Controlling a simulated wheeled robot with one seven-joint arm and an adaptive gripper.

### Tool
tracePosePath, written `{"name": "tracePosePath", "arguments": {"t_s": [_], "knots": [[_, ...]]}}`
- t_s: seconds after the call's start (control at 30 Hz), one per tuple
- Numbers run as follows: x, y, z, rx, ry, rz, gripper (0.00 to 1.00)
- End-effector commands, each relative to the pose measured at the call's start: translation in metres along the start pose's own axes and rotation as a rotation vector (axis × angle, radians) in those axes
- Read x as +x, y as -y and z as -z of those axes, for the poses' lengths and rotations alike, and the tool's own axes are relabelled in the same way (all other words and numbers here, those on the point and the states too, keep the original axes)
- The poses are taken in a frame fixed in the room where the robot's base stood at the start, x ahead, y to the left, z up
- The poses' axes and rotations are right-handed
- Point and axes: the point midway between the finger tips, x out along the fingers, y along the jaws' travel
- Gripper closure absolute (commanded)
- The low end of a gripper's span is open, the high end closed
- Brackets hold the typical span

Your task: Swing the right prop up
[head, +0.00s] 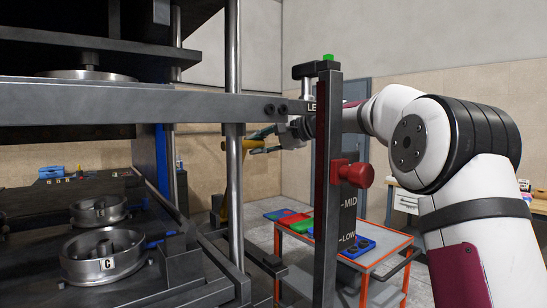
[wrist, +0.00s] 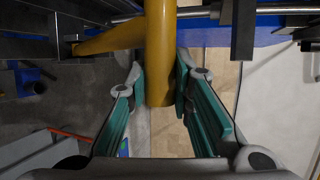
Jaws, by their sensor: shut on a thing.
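The yellow prop (wrist: 160,40) runs down from the top of the wrist view and ends between my fingers. A yellow bar (wrist: 105,41) slants off it to the left, toward a dark frame. My gripper (wrist: 160,78) is shut on the prop, with one green-padded finger on each side. In the head view my gripper (head: 265,139) is just right of a steel column, at the press's far side. Yellow shows beside and behind that column (head: 248,146), which partly hides the prop. Its pivot cannot be made out clearly.
The press's steel column (head: 235,190) and long crossbar (head: 150,102) stand close to my gripper. A dark post with a red knob (head: 353,174) is in front of my arm. Round molds (head: 104,256) sit on the press at left. A red-framed cart (head: 372,262) stands behind the post.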

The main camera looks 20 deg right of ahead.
Motion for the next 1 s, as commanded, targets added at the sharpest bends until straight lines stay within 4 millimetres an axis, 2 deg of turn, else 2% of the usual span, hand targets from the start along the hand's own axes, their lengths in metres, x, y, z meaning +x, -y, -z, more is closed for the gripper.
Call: {"name": "tracePosePath", "arguments": {"t_s": [0.17,0.53,0.57,0.63,1.0], "knots": [[0.0074,0.0066,-0.0034,-0.004,-0.001,0.002,1.00],[0.0075,0.0073,-0.0036,-0.003,-0.002,0.002,1.00],[0.0074,0.0073,-0.0036,-0.003,-0.002,0.002,0.73],[0.0075,0.0071,-0.0035,-0.003,-0.002,0.002,0.59],[0.0045,0.0063,-0.0029,-0.001,-0.002,0.001,0.59]]}}
